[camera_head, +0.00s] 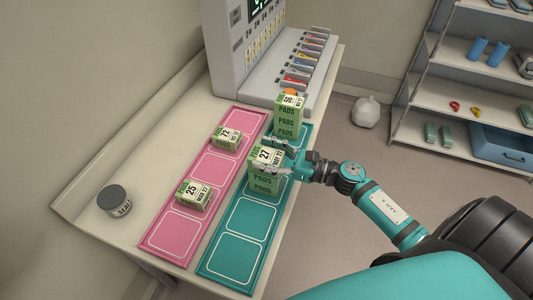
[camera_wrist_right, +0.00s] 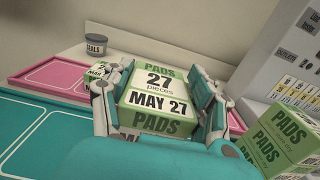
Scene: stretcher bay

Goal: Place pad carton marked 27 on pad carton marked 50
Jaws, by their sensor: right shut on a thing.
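The pad carton marked 27 (camera_head: 264,154), green and white, is between the fingers of my right gripper (camera_head: 280,158). In the right wrist view the carton marked 27 (camera_wrist_right: 158,98) lies between both fingers, its label up. Below it in the head view is another green carton face (camera_head: 263,183) over the teal mat; I cannot tell whether they touch. Farther back on that mat is a green stack (camera_head: 286,122); its top label (camera_head: 292,101) is turned and seems to read 50. My left gripper is out of view.
A pink mat (camera_head: 163,236) holds cartons marked 72 (camera_head: 227,137) and 25 (camera_head: 193,194). The teal mat's (camera_head: 223,274) near squares are empty. A dark-lidded jar (camera_head: 114,201) stands at left. A grey machine (camera_head: 240,60) stands behind the mats; shelves (camera_head: 463,105) are at right.

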